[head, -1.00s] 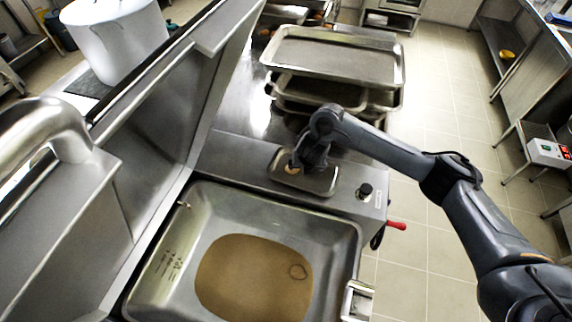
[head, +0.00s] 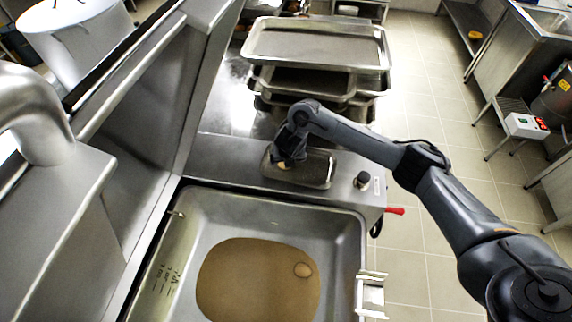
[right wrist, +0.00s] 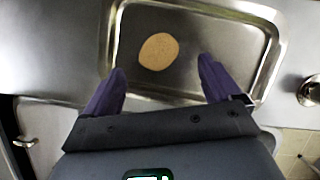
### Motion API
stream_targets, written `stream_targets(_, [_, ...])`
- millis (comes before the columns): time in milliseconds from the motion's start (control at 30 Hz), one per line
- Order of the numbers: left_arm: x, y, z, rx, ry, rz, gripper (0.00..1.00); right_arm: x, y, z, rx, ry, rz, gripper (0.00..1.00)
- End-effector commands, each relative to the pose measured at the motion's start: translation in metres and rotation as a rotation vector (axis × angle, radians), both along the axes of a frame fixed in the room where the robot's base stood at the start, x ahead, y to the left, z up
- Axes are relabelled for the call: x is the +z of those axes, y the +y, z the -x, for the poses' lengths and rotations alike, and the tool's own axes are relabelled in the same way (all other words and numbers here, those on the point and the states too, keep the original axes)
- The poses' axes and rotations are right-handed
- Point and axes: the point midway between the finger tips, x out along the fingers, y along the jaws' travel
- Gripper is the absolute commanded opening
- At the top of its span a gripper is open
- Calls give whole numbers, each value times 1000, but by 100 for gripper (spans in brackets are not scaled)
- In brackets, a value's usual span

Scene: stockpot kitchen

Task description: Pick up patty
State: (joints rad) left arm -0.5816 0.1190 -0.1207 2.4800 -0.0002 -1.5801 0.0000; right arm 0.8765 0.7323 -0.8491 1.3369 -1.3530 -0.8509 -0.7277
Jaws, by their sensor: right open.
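A round tan patty (right wrist: 158,51) lies flat in a shallow metal tray (right wrist: 190,94), left of the tray's middle in the right wrist view. In the head view only a small bit of the patty (head: 282,165) shows under my right gripper (head: 287,155), at the left end of the tray (head: 318,170). In the right wrist view my right gripper (right wrist: 162,82) is open, with one dark finger on each side below the patty. Nothing is between the fingers. The height of the fingertips above the tray is hard to tell. My left gripper is out of view.
A black knob (head: 362,180) stands right of the tray. Stacked metal trays (head: 318,50) stand behind.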

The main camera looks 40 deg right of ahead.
Motion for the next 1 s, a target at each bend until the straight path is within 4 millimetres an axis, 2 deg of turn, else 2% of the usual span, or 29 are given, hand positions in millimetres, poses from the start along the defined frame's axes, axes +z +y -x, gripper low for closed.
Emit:
stream_targets(300, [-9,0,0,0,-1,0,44,-38,-5,-12,0,2,0,91])
stream_targets(667, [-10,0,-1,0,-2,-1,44,-45,-8,-15,1,-1,1,91])
stream_targets(767, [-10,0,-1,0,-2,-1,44,-45,-8,-15,0,-1,1,78])
stream_targets(1000, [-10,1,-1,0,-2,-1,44,-45,-8,-15,0,-1,1,42])
